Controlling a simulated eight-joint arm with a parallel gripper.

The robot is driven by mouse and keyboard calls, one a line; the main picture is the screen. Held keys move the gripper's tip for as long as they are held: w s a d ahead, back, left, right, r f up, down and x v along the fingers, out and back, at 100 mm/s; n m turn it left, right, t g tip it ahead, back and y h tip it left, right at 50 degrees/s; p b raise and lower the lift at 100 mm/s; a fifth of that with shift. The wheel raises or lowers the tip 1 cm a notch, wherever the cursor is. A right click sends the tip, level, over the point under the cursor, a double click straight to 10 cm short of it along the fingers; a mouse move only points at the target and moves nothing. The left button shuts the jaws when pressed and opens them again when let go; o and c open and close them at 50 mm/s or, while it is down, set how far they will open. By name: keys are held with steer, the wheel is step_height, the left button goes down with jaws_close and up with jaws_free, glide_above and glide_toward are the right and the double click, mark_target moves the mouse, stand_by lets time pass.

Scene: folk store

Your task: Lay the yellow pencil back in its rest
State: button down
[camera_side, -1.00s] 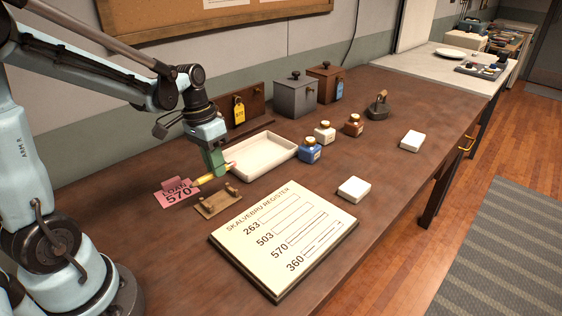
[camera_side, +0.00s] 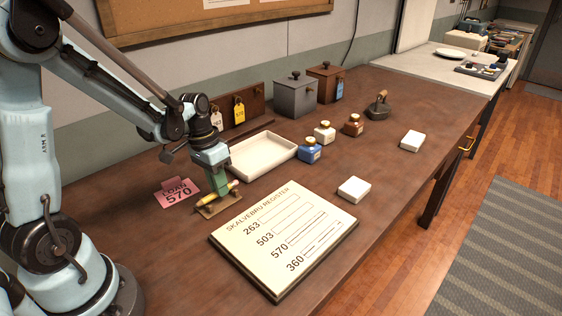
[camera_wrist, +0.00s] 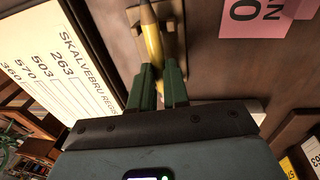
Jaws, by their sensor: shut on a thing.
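The yellow pencil (camera_side: 223,192) is held in my gripper (camera_side: 217,184), right at the wooden rest (camera_side: 205,211). In the wrist view the pencil (camera_wrist: 152,38) points up, away from the green fingers (camera_wrist: 158,78), which are closed on it. The rest (camera_wrist: 172,12) lies behind and beside the pencil there, roughly in line with it. I cannot tell whether the pencil touches the rest's supports. The fingers hide part of the pencil's far end.
A pink loan card (camera_side: 177,193) lies just left of the rest. The register board (camera_side: 285,240) is close on the right. A white tray (camera_side: 262,157), a blue ink bottle (camera_side: 309,151) and a white block (camera_side: 354,189) stand farther right.

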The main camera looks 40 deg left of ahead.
steer(key=c, duration=1)
jaws_free()
steer(key=shift+c, duration=0.2)
step_height(320, 180, up, 12)
steer(key=a, duration=0.2)
steer(key=shift+s, duration=0.3)
steer(key=shift+d, duration=0.1)
steer(key=s+d+t+y, duration=0.1)
steer(key=s+d+t, duration=0.2)
steer(key=d+t, duration=0.3)
steer(key=shift+s+d+f+t+y, duration=0.2)
steer(key=shift+d+f+t+y, duration=0.15)
steer(key=shift+d, duration=2)
